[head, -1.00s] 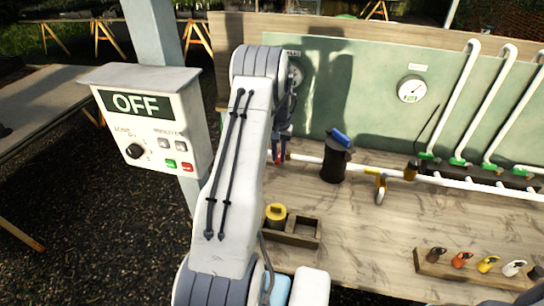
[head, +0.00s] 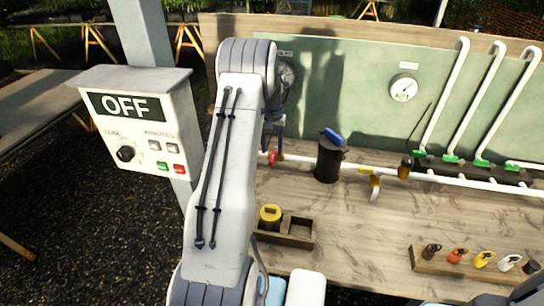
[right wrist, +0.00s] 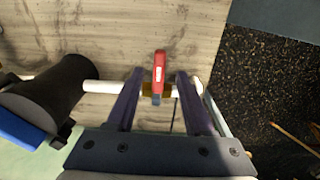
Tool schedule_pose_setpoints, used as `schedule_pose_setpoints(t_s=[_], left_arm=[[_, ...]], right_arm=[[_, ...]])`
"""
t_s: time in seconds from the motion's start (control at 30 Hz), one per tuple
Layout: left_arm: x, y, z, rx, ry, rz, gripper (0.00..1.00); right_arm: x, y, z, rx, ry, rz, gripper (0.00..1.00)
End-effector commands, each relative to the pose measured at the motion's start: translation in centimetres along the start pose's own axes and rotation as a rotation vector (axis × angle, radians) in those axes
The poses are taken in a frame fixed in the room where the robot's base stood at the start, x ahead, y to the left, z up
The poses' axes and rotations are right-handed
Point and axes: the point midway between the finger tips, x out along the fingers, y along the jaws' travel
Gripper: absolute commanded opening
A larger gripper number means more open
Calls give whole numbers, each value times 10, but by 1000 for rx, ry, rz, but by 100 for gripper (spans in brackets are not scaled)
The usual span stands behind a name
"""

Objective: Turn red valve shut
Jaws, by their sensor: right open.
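The red valve handle (right wrist: 159,72) sits on a white pipe (right wrist: 100,86) and points crosswise to it in the right wrist view. A yellowish fitting is just below the handle. In the head view, the red valve (head: 272,158) shows small at the pipe's left end, just below my right gripper (head: 274,138). In the right wrist view, my right gripper (right wrist: 160,78) is open, with one finger on each side of the handle and visible gaps between. I cannot tell how far the fingertips are from the pipe in depth. My left gripper is not in view.
A black canister with a blue lever (head: 329,158) stands on the pipe right of the valve. A wooden tray (head: 298,240) holds a yellow-topped item. A rack of coloured tags (head: 440,262) lies at the right. An OFF control box (head: 133,130) stands left.

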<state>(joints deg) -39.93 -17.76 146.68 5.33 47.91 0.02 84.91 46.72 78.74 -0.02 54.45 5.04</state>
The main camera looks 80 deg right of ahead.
Motion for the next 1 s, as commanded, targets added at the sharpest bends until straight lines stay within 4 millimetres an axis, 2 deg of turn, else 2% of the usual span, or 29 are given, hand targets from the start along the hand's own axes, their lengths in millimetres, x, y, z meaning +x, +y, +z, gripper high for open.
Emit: schedule_pose_setpoints(t_s=[0.2, 0.4, 1.0], left_arm=[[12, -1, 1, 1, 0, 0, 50], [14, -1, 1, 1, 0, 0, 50], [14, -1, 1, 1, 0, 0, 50]], right_arm=[[-43, 0, -1, 1, 6, 0, 52], [-66, 0, -1, 1, 2, 0, 52], [-70, 0, 0, 1, 0, 0, 52]])
